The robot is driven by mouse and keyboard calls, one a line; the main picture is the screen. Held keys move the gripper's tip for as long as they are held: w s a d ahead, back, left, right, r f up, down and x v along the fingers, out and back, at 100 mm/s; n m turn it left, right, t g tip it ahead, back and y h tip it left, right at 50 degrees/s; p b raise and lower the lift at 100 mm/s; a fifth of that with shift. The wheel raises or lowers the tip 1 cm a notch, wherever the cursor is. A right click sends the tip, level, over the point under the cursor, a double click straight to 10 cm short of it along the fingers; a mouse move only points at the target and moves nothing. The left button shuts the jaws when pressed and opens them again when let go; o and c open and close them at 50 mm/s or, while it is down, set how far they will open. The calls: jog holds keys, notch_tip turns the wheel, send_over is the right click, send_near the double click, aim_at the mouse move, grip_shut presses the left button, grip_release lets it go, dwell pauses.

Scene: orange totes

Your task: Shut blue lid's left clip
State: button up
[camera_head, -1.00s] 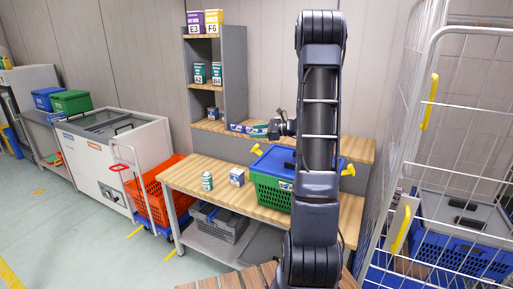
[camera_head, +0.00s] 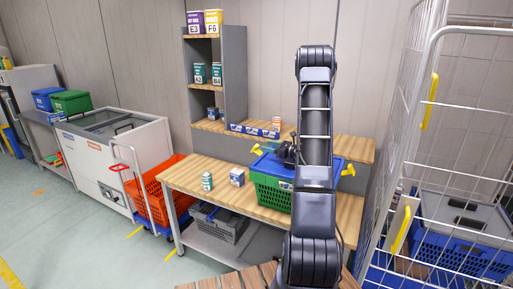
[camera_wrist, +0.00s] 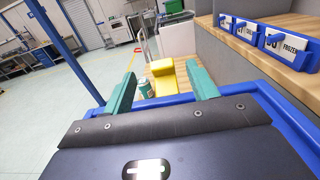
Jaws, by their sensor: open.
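A green crate (camera_head: 271,191) with a blue lid (camera_head: 268,164) stands on the wooden workbench. The lid's left yellow clip (camera_head: 257,149) sticks up and outward from the lid's left edge. The right yellow clip (camera_head: 348,170) sticks out at the other end. My gripper (camera_head: 284,152) is over the lid, just right of the left clip. In the wrist view, its green fingers are open and empty, with the yellow clip (camera_wrist: 163,78) showing between and beyond them, and the blue lid rim (camera_wrist: 268,110) below and to the right. Whether a finger touches the clip I cannot tell. My arm hides part of the crate.
A green can (camera_head: 207,181) and a blue-and-white box (camera_head: 237,177) stand left of the crate. A shelf with blue label bins (camera_head: 250,130) rises behind. A wire cage trolley (camera_head: 430,130) stands at right. The bench's left part is mostly clear.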

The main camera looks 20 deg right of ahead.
aim_at(258, 146)
jog(key=shift+f, duration=0.85)
jog(key=x, duration=0.7)
jog(key=shift+w+a+r, duration=0.1)
jog(key=shift+w+a, duration=0.1)
jog(key=c, duration=1)
